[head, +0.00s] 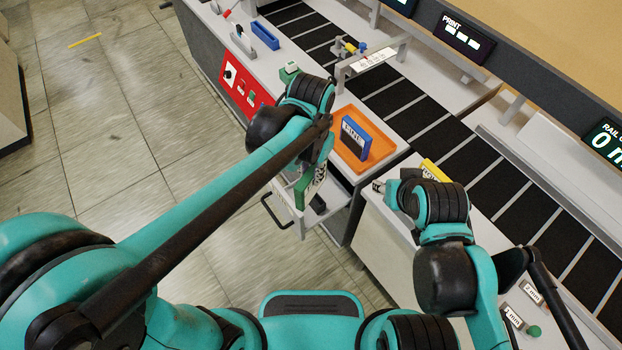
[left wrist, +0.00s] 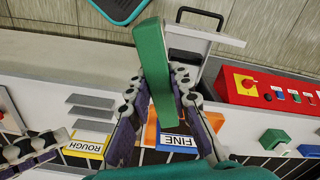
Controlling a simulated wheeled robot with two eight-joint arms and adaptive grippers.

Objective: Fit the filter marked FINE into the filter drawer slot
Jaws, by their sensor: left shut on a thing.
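My left gripper (left wrist: 158,82) is shut on a green filter (left wrist: 150,55), which it holds by its sides. In the head view that green filter (head: 302,192) hangs above the pulled-out filter drawer (head: 326,216), with a pale lettered face partly hidden by my arm. The blue filter (head: 356,138) stands on an orange tray (head: 384,150). In the left wrist view the blue filter's label (left wrist: 178,141) reads FINE. The drawer with its black handle (left wrist: 200,13) shows beyond the held filter. My right gripper (head: 381,187) is beside the yellow filter; its opening is unclear.
A yellow filter (head: 434,171) marked ROUGH (left wrist: 88,147) lies right of the tray. A red control panel (head: 243,86) is on the cabinet's front, left of the drawer. A dark slatted conveyor (head: 400,105) runs behind. The floor left of the cabinet is clear.

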